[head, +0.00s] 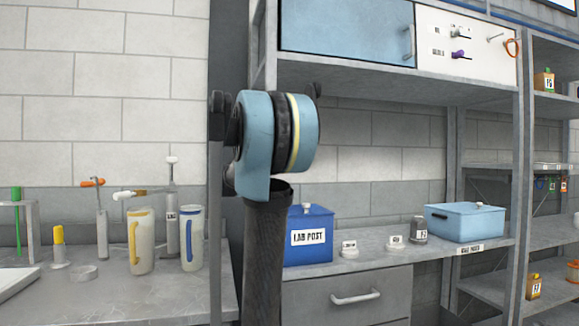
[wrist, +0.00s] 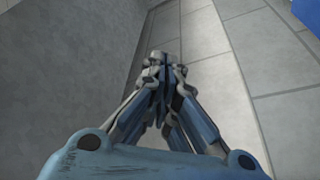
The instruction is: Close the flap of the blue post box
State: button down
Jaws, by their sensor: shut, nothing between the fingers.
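The blue post box (head: 318,254), with a white "LAB POST" label, stands on the grey shelf right of my arm in the head view. My arm hides its left side. Its top shows only at a low angle, so I cannot tell how the flap stands. My gripper (wrist: 166,62) shows in the wrist view with its fingers together and empty, in front of grey block wall or paving. A plain blue patch is cut off at that view's top right corner; I cannot tell what it is. The gripper is not visible in the head view.
Small labelled items (head: 349,249) and a light blue lidded box (head: 465,223) stand right of the post box. A drawer (head: 357,296) is below. Two tall jugs (head: 141,241) and several bottles stand on the left bench. A grey upright (head: 228,120) is just behind my arm.

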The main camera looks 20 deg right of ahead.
jog(key=shift+r, duration=0.15)
jog(key=w+a, duration=0.1)
jog(key=a, duration=0.8)
jog(key=shift+w+a, duration=0.15)
jog(key=shift+w, duration=0.2)
dwell(0.4)
jog(key=shift+r, duration=0.1)
jog(key=s+d, duration=0.1)
jog(key=d, duration=0.8)
jog(key=shift+s+d+f, duration=0.15)
jog(key=shift+s+f, duration=0.05)
jog(key=shift+s, duration=0.2)
